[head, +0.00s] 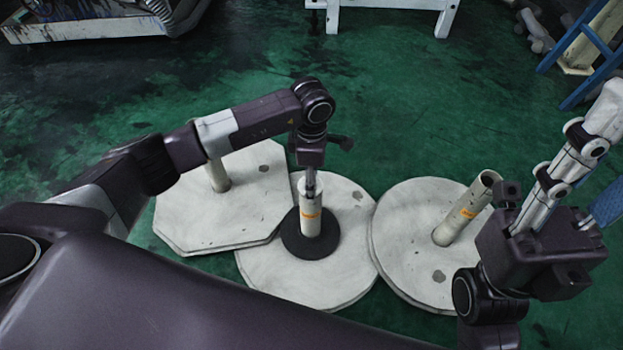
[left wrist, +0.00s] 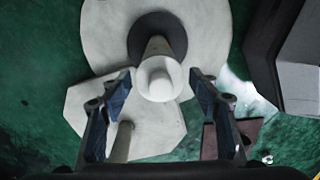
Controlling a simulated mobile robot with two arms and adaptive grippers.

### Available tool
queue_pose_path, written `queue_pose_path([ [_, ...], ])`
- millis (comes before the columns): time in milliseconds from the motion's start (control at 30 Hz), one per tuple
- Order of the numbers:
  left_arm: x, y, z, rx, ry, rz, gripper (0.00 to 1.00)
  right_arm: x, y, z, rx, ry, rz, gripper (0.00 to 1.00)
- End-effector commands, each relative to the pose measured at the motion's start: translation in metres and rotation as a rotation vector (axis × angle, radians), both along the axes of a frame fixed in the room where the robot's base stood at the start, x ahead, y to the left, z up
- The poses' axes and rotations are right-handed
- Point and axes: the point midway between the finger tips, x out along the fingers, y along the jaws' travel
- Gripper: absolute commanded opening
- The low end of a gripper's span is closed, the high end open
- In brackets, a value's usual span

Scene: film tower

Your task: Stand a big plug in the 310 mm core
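A white core (head: 311,222) with an orange label stands upright in the middle of the head view, with a black disc (head: 309,245) around its foot. My left gripper (head: 310,188) is right above its top, and the arm partly hides that top. In the left wrist view a pale round piece, seemingly a plug (left wrist: 158,84), shows at the core's top end. My left gripper's fingers are spread on either side with gaps. A second labelled core (head: 466,208), hollow at the top, stands at right. My right gripper (head: 598,150) points up at the right edge; its fingertips are unclear.
A third, unlabelled pale core (head: 216,172) on an angular white board (head: 190,225) is partly behind my left arm. Round white boards lie under the middle (head: 270,270) and right (head: 400,240) cores. A blue ladder (head: 590,45) is at the upper right.

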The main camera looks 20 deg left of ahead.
Motion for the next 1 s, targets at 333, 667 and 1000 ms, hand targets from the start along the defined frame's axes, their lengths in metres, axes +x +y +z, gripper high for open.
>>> queue_pose_path([
  [333, 0.0, 0.0, 0.0, 0.0, 0.0, 0.0, 0.66, 0.002, -0.001, -0.002, 0.004, 0.007, -0.002, 0.4],
  [667, 0.003, 0.0, 0.048, -0.002, -0.006, 0.0, 0.66, 0.001, 0.0, -0.002, 0.001, 0.006, -0.002, 0.4],
  [1000, 0.004, 0.001, 0.109, 0.0, -0.002, 0.0, 0.66, 0.001, 0.0, -0.002, 0.0, 0.005, 0.0, 0.4],
])
